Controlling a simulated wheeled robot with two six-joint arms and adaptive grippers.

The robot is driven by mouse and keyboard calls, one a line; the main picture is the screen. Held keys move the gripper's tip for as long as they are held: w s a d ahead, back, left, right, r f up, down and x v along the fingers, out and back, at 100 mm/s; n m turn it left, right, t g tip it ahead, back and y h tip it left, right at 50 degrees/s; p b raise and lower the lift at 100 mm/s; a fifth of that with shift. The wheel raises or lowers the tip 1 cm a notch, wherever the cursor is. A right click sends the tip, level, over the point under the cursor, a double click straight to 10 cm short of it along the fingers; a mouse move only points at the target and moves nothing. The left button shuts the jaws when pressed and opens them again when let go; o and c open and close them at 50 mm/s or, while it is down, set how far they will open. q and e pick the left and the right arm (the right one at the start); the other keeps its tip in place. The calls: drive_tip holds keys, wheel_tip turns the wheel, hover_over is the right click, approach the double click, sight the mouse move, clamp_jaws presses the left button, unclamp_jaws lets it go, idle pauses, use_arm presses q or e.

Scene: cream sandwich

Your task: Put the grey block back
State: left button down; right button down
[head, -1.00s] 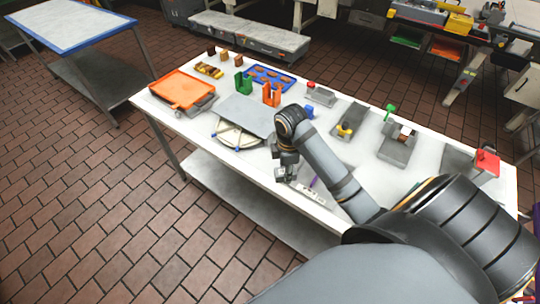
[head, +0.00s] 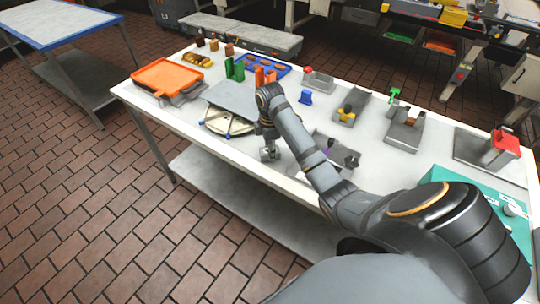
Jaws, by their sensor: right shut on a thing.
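My right gripper (head: 268,147) points down over the front edge of the white table (head: 232,147), near its middle. It is shut on a small grey block (head: 269,155), which is partly hidden by the fingers and hard to make out. The block appears just above or at the table's front edge; I cannot tell whether it touches. My right arm crosses the table from the lower right. My left gripper is not in view.
Left of the gripper is a grey plate on a pale frame (head: 228,125). An orange tray (head: 167,77) is at the far left.

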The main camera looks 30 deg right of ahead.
drive_tip(key=shift+f, duration=0.2)
drive_tip(key=c, duration=0.9)
unclamp_jaws()
drive_tip(key=shift+f, duration=0.1)
drive_tip(key=shift+o, duration=0.2)
wheel_tip(320, 180, up, 12)
drive_tip(key=p, duration=1.1)
drive_tip(key=shift+r, duration=0.2)
drive_tip(key=shift+f, duration=0.1)
